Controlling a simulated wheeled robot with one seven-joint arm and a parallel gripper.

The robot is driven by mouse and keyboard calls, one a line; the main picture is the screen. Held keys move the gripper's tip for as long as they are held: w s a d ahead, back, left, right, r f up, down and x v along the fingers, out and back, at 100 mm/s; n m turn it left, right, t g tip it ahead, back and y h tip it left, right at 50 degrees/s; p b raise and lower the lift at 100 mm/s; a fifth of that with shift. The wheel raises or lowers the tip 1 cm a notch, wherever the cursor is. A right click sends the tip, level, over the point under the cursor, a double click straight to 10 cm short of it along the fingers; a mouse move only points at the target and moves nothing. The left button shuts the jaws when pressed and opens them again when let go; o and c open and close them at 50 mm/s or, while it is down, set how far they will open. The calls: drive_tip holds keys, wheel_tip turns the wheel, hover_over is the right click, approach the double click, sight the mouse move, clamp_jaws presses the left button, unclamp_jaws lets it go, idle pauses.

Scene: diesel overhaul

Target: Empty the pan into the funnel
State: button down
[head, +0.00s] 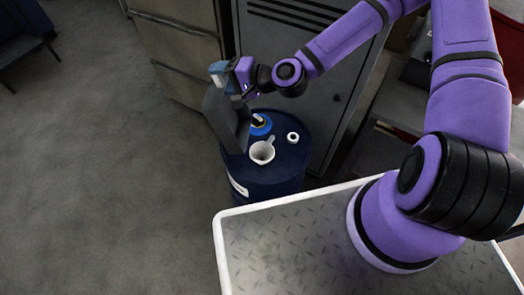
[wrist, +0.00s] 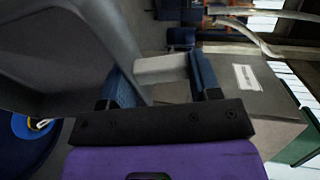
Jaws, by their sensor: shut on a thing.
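My gripper (head: 221,76) is shut on the pale handle of a dark grey pan (head: 226,118). In the wrist view the handle sits between my blue fingers (wrist: 165,75), and the pan (wrist: 65,60) fills the upper left. The pan is tipped steeply onto its edge above the left side of a dark blue drum. The blue funnel (head: 260,127) is on the drum top, just right of the pan and partly hidden by it. It also shows at the lower left of the wrist view (wrist: 20,158).
The blue drum (head: 262,190) also carries a white jug (head: 262,153) in front of the funnel and a small white ring (head: 293,137) to its right. A grey cabinet (head: 290,65) stands close behind. Open floor (head: 100,180) lies to the left.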

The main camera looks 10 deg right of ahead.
drive_tip(key=shift+w+a+f+n+g+h, duration=0.5)
drive_tip(key=shift+w+a+f+g+h, duration=1.8)
drive_tip(key=shift+a+f+h, duration=3.8)
drive_tip(key=w+a+f+g+h, duration=0.1)
drive_tip(key=a+f, duration=0.4)
drive_tip(key=f, duration=0.5)
drive_tip(key=shift+w+f+h, duration=0.35)
drive_tip(key=shift+w+h, duration=0.05)
drive_tip(key=shift+w, duration=0.2)
drive_tip(key=shift+a, duration=0.15)
